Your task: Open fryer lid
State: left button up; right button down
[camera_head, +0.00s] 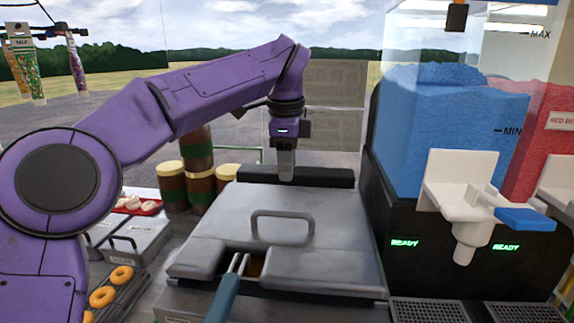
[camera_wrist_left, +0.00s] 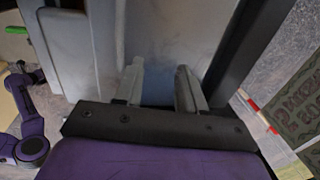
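The fryer lid (camera_head: 300,212) is a grey metal cover with a loop handle (camera_head: 283,214) on top. It lies shut and flat over the fryer in the middle of the head view. My left gripper (camera_head: 286,174) points down behind the handle, near the dark bar (camera_head: 325,178) at the lid's back edge. It looks apart from the handle. In the left wrist view its two fingers (camera_wrist_left: 159,88) are spread with nothing clearly held between them. I cannot tell if the fingertips touch anything. My right gripper is not in view.
A blue-handled tool (camera_head: 223,298) sticks out through the lid's front notch. A slush machine (camera_head: 450,130) with white taps stands close on the right. Brown jars (camera_head: 172,187), metal boxes (camera_head: 140,240) and doughnuts (camera_head: 103,296) are on the left, under my arm.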

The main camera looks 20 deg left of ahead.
pick_arm(q)
jog(key=shift+s+r, duration=0.35)
jog(key=shift+s, duration=0.4)
jog(key=c, duration=0.4)
grip_shut()
jog(key=shift+w+f, duration=0.1)
jog(key=shift+w, duration=0.25)
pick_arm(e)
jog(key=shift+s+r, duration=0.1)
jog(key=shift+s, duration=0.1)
pick_arm(q)
jog(key=shift+s, duration=0.15)
jog(key=shift+o, duration=2)
grip_release()
